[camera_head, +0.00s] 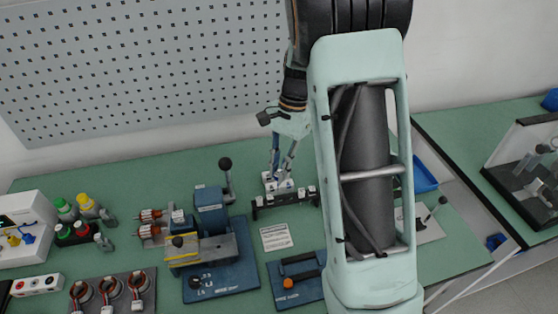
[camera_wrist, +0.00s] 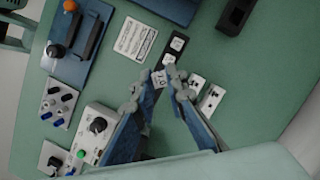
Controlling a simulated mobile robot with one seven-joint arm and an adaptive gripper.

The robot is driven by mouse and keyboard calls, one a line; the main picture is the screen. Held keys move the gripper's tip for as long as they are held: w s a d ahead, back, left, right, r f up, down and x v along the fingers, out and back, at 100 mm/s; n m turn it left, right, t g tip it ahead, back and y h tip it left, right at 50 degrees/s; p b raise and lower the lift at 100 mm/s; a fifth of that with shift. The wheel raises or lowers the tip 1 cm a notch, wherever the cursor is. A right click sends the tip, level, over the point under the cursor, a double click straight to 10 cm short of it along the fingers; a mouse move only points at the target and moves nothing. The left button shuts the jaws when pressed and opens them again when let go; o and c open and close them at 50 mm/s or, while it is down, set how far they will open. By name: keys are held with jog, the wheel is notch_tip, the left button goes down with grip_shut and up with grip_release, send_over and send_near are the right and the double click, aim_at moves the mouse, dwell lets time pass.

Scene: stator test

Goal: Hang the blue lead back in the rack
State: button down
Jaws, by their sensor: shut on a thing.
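My gripper (camera_head: 282,178) points down over the black rack (camera_head: 284,199), a low bar with white labels on the green bench. In the wrist view its two blue fingers with grey tips (camera_wrist: 168,84) come close together around a small white piece with a dark mark (camera_wrist: 158,78). The gripper is shut on this piece. No blue cable can be made out at the fingertips, so I cannot tell whether the piece belongs to the blue lead. The rack also shows in the wrist view (camera_wrist: 177,43); the fingers hide part of it.
A printed card (camera_head: 276,237) lies in front of the rack. A blue fixture with a black-knobbed lever (camera_head: 210,212) stands to the left, and a blue plate with a black handle (camera_head: 298,279) nearer. A white box with yellow and blue parts (camera_head: 28,226) is far left.

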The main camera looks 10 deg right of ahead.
jog(key=m, duration=0.1)
jog(key=m+p, duration=0.1)
jog(key=m+t+p, duration=0.1)
jog(key=m, duration=0.1)
jog(key=shift+d+r, duration=0.3)
jog(key=shift+r, duration=0.1)
jog(key=m+t+p, duration=0.1)
jog(key=m, duration=0.3)
jog(key=shift+s+d+y, duration=0.1)
jog(key=shift+d+y, duration=0.05)
jog(key=shift+y, duration=0.25)
jog(key=b, duration=0.3)
send_over(278, 200)
jog(key=d, duration=0.1)
notch_tip(278, 200, down, 4)
jog(key=shift+d+f, duration=0.15)
jog(key=shift+f, duration=0.05)
jog(key=shift+r, duration=0.1)
jog(key=shift+f+b, duration=0.35)
jog(key=shift+f, duration=0.4)
jog(key=shift+f+b, duration=0.7)
jog(key=shift+f, duration=0.3)
jog(key=shift+f, duration=0.15)
jog(key=shift+f+b, duration=0.65)
jog(key=shift+f, duration=0.2)
